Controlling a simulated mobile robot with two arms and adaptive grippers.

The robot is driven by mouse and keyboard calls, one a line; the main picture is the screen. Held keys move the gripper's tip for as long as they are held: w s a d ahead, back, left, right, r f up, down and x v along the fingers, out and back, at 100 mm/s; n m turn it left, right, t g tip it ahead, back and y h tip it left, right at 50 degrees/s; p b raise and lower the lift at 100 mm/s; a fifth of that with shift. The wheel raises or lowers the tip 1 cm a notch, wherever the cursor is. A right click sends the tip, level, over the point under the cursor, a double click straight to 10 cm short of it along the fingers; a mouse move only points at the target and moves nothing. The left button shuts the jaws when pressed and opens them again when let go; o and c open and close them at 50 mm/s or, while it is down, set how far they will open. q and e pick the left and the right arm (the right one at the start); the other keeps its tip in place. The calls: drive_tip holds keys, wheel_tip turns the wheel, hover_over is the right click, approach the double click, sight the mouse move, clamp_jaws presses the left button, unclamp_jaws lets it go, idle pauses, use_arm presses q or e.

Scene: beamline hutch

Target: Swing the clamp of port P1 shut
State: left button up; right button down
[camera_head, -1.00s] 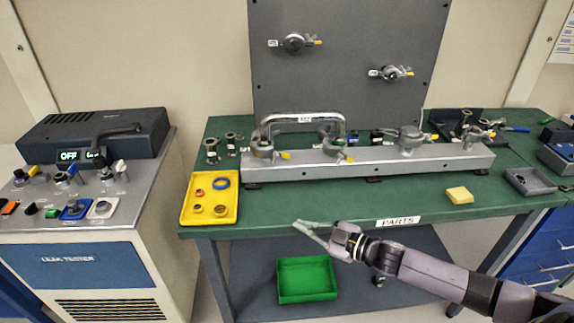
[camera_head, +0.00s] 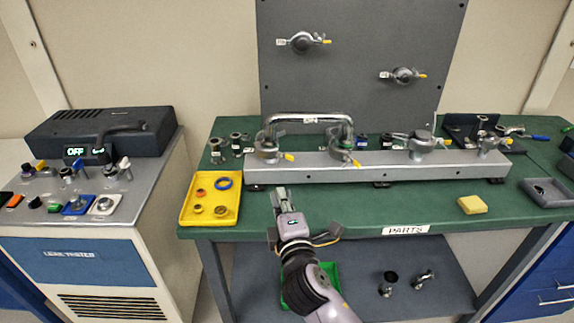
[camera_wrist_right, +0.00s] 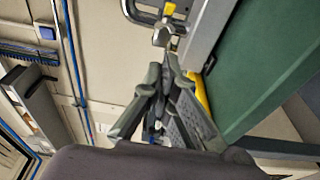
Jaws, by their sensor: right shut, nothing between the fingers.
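A grey manifold bar (camera_head: 400,168) lies on the green bench with several ports along its top. The leftmost port (camera_head: 267,150) carries a metal clamp with a yellow tab (camera_head: 289,157) pointing to the right. The port labels are too small for me to tell which one is P1. My right gripper (camera_head: 280,193) is shut and empty, in front of the bar and below the leftmost port. In the right wrist view its closed fingertips (camera_wrist_right: 168,60) point toward a clamp with a yellow tab (camera_wrist_right: 169,8), apparently apart from it. My left gripper is not in view.
A bent metal pipe (camera_head: 308,117) arches over the two left ports. A yellow tray (camera_head: 187,215) with rings stands left of my gripper. A yellow block (camera_head: 472,205) lies at the right. The bench front between is mostly clear.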

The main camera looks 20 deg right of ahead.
drive_tip(key=p, duration=0.2)
approach(281, 156)
drive_tip(key=w+a, duration=0.3)
drive_tip(key=w+d, duration=0.2)
drive_tip(key=shift+w+d+r, duration=0.1)
drive_tip(key=shift+w+d, duration=0.25)
drive_tip(key=shift+d, duration=0.05)
drive_tip(key=shift+w+d+p, duration=0.25)
drive_tip(key=shift+d+p, duration=0.05)
drive_tip(key=shift+d, duration=0.1)
